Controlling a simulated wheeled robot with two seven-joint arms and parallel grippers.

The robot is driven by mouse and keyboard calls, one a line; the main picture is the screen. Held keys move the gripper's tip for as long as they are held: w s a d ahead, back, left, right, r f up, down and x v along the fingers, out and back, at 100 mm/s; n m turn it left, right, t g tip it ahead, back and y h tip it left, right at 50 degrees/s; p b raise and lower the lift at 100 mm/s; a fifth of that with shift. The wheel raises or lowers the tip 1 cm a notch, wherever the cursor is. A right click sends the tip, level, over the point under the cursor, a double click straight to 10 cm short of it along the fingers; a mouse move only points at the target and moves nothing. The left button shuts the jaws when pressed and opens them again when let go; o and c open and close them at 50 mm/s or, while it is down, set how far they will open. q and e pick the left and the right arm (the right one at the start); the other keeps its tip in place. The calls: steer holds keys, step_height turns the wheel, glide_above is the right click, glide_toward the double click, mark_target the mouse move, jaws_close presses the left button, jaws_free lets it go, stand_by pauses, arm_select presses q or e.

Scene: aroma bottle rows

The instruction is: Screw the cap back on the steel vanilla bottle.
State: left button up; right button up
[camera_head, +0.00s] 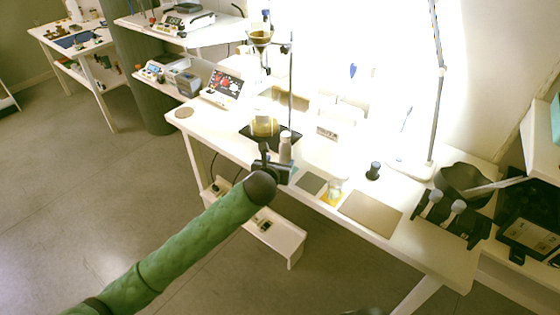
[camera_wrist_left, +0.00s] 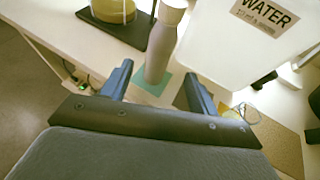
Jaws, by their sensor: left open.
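The steel bottle (camera_head: 285,148) stands upright near the front edge of the white table, on a teal mat that also shows in the left wrist view (camera_wrist_left: 150,84). In that view the pale grey bottle (camera_wrist_left: 162,48) rises just beyond my left gripper (camera_wrist_left: 158,88). The gripper is open and empty, with its two fingers apart and the bottle's base ahead of the gap. In the head view my left gripper (camera_head: 272,168) is beside the bottle's lower part.
A black stand (camera_head: 262,131) with a yellowish vessel is left of the bottle. A white container labelled WATER (camera_wrist_left: 240,45) is close to its right. A glass (camera_head: 335,187), a small dark bottle-like object (camera_head: 374,171) and a brown mat (camera_head: 370,213) lie further right.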

stand_by(0.6)
arm_select(q)
steer(key=s+a+f+m+g, duration=0.3)
steer(key=s+a+f+m, duration=0.1)
steer(key=s+m, duration=0.8)
steer(key=s+a+f+m+g+y, duration=0.1)
steer(key=s+a+f+m+g, duration=0.2)
steer(key=s+f+m, duration=0.4)
steer(key=s+a+f+m+g, duration=0.4)
steer(key=s+m, duration=1.2)
steer(key=s, duration=0.9)
step_height(320, 180, down, 2)
steer(key=shift+a+f+m+g, duration=0.15)
steer(key=shift+a+m+g, duration=0.2)
steer(key=shift+g, duration=0.15)
